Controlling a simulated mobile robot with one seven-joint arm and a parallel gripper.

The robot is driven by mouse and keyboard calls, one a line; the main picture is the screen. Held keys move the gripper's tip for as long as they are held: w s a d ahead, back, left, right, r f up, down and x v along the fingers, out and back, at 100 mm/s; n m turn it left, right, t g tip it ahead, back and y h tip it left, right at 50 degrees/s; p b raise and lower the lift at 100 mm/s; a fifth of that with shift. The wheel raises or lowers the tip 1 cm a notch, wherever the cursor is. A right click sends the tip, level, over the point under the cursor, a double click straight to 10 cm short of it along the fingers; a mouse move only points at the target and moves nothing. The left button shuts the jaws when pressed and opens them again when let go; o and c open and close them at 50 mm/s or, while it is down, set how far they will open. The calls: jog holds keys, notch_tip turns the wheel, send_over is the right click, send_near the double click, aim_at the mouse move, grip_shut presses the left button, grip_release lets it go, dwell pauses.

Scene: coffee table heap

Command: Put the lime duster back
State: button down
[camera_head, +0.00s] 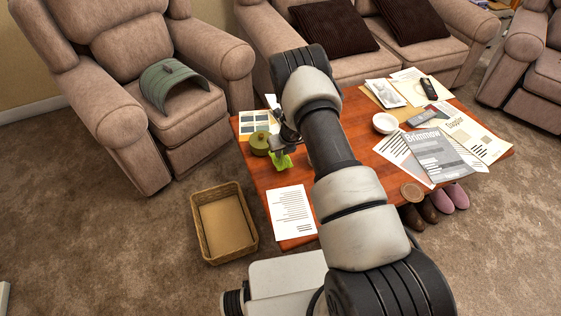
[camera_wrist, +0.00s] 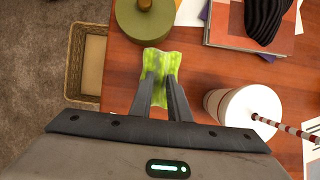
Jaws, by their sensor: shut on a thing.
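The lime duster (camera_head: 283,161) is a crumpled, bright green cloth over the left part of the wooden coffee table (camera_head: 268,178). My gripper (camera_wrist: 159,80) is shut on the near part of the lime duster (camera_wrist: 158,64), and the cloth spreads out beyond the fingertips. In the head view my gripper (camera_head: 282,148) is partly hidden by my arm. I cannot tell whether the cloth touches the tabletop. A round olive-green lidded pot (camera_wrist: 143,18) with a knob stands just beyond the cloth; it also shows in the head view (camera_head: 259,144).
A wicker basket (camera_head: 224,223), seemingly empty, is on the floor left of the table. A white cup (camera_wrist: 238,106) with a striped straw stands close right of my gripper. Books with a dark striped item (camera_wrist: 264,18) lie beyond. Papers and magazines (camera_head: 434,153) cover the table's right side.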

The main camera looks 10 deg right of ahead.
aim_at(283, 156)
jog(key=shift+f+b, duration=0.45)
jog(key=shift+f, duration=1.7)
jog(key=shift+f, duration=0.25)
jog(key=c, duration=1.7)
grip_release()
jog(key=shift+r, duration=0.1)
jog(key=shift+o, duration=0.2)
